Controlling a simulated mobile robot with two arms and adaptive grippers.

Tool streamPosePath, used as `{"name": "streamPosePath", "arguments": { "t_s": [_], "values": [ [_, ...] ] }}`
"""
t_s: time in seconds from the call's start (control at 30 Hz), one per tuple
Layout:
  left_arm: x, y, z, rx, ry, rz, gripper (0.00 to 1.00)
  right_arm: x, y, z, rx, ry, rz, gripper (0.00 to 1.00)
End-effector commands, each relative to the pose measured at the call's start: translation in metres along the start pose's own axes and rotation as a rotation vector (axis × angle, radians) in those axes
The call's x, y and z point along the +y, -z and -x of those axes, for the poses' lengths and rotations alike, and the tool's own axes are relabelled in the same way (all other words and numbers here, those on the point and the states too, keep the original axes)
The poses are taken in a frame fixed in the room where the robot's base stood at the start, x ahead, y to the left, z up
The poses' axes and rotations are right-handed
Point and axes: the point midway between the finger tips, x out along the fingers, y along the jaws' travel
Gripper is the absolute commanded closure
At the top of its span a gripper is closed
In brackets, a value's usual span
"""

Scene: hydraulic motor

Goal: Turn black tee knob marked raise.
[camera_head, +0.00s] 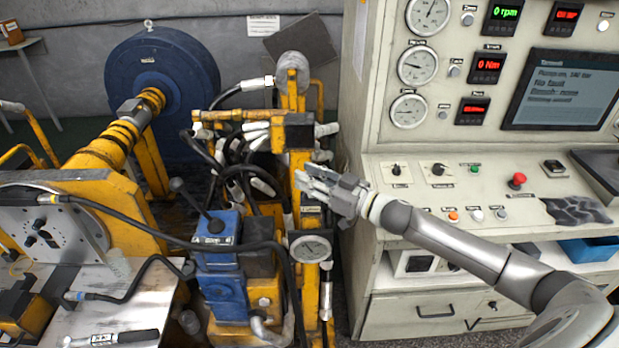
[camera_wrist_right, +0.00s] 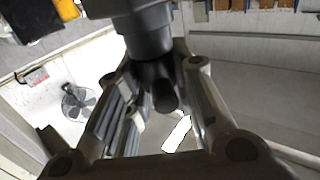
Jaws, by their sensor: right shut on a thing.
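My right gripper (camera_head: 308,178) reaches in from the right to the yellow valve stand (camera_head: 296,226) in the middle of the head view. Its fingers point left, at the stand's upper part. In the right wrist view, a dark round-ended knob (camera_wrist_right: 163,92) on a thick grey stem sits between the fingers of the right gripper (camera_wrist_right: 160,110), which is shut on it. In the head view the knob is hidden by the fingers, and its turn angle cannot be told. A small label (camera_head: 311,209) sits just below the gripper; its text is too small to read. My left gripper is not in view.
A control console (camera_head: 450,195) with gauges, displays and a red button (camera_head: 517,181) stands to the right, under my right arm. A round pressure gauge (camera_head: 310,249), black hoses and a blue valve block (camera_head: 218,262) crowd the area below and left. A metal bench (camera_head: 125,305) is at lower left.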

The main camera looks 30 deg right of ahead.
Motion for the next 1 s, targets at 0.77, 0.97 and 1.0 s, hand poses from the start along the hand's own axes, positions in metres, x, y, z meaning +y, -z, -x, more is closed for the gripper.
{"name": "streamPosePath", "arguments": {
  "t_s": [0.77,0.97,1.0],
  "values": [
    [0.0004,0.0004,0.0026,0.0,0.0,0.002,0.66,-0.0002,0.0,0.0001,0.0,-0.043,-0.002,1.0],
    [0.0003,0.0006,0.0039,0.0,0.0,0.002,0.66,-0.0004,0.0001,-0.0001,0.0,-0.068,-0.002,1.0],
    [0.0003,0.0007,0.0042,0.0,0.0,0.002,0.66,-0.0003,0.0002,-0.0001,0.0,-0.073,-0.002,1.0]
  ]
}}
